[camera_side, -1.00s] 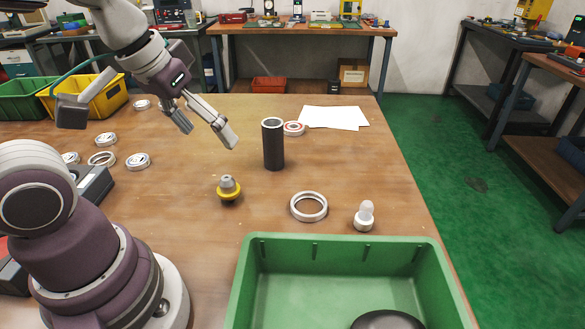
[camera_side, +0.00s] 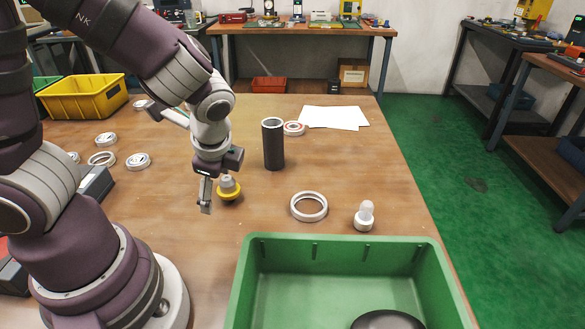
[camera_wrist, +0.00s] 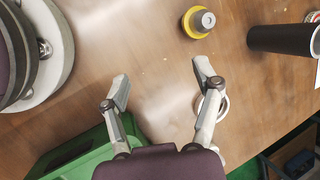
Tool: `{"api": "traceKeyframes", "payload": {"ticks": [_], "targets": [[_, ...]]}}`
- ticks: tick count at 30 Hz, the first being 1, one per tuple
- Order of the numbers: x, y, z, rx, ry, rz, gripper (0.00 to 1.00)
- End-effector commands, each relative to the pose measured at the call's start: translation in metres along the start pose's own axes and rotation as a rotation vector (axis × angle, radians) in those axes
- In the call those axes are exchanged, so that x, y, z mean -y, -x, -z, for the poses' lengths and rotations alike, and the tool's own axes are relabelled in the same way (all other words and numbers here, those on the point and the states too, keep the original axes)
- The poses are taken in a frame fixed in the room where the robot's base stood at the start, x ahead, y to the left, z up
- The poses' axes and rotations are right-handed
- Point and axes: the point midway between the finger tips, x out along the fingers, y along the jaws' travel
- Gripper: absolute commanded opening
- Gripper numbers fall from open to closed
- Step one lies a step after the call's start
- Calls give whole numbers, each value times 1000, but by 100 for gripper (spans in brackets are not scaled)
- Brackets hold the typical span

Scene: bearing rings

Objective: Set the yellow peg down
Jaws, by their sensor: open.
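The yellow peg (camera_side: 228,190), with a yellow flanged base and a grey stepped top, stands upright on the wooden table (camera_side: 300,250). It also shows at the top of the wrist view (camera_wrist: 199,22). My gripper (camera_side: 206,195) points downward just left of the peg in the side view, with one finger clearly seen there. In the wrist view my gripper (camera_wrist: 162,80) has its two fingers spread wide with nothing between them. The peg lies beyond the right fingertip, outside the jaws.
A dark upright cylinder (camera_side: 273,146) stands behind the peg. A white ring (camera_side: 308,207) and a white stepped part (camera_side: 364,216) lie to the right. A green bin (camera_side: 345,240) stands in front. Several small rings lie at left. A yellow bin (camera_side: 88,100) is behind them.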

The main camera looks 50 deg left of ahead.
Motion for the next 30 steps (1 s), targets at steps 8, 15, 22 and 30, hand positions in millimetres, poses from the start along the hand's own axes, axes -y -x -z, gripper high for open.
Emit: {"api": "traceKeyframes", "payload": {"ticks": [8, 15, 22, 30], "targets": [[46, -17, -10, 533, -821, 352, 65], [52, -28, -3, 638, -953, 414, 65], [39, -65, 7, 631, -948, 412, 65], [50, -97, 0, 632, -941, 406, 65]]}}
